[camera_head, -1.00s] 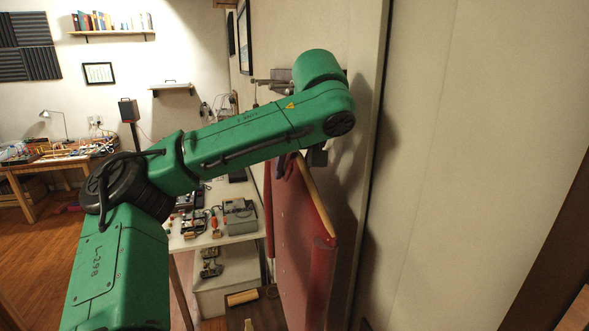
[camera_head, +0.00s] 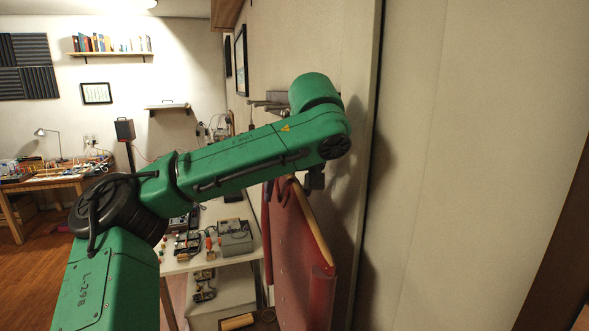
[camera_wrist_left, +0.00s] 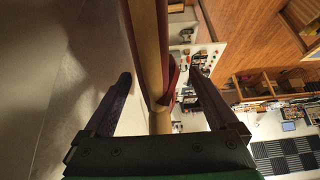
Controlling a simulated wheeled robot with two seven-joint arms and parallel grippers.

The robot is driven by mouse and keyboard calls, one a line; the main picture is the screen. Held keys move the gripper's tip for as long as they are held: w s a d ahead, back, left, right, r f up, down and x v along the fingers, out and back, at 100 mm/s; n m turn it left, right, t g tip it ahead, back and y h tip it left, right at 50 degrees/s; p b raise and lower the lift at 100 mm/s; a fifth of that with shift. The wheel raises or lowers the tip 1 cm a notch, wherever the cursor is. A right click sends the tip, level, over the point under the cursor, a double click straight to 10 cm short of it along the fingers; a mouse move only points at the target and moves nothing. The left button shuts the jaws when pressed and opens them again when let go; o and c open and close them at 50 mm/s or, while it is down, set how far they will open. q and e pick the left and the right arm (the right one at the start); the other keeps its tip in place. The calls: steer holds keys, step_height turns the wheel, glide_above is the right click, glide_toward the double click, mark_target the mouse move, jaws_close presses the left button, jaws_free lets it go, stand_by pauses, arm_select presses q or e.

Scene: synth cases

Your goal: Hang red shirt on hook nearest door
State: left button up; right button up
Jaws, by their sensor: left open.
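The red shirt (camera_head: 295,260) is on a wooden hanger (camera_head: 314,225) and hangs beside the wall, below my left wrist. In the left wrist view the wooden hanger (camera_wrist_left: 148,45) runs between the two dark fingers, with red cloth (camera_wrist_left: 171,82) beside it. My left gripper (camera_wrist_left: 158,80) is open, its fingers apart on either side of the hanger. In the head view only a dark part of the left gripper (camera_head: 315,179) shows under the green wrist. Metal hooks (camera_head: 268,103) stick out from the wall behind the wrist. What holds the hanger's top is hidden by my arm.
A white bench (camera_head: 222,256) with electronics stands behind the shirt. A wooden desk (camera_head: 45,183) is at the far left. A vertical edge (camera_head: 368,150) divides the wall from a large pale panel (camera_head: 455,150) on the right. Wooden floor shows at the left.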

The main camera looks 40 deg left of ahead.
arm_select(q)
steer(key=v, duration=1.3)
steer(key=shift+s+d+r, duration=0.2)
steer(key=shift+r, duration=0.1)
steer(key=shift+a, duration=0.1)
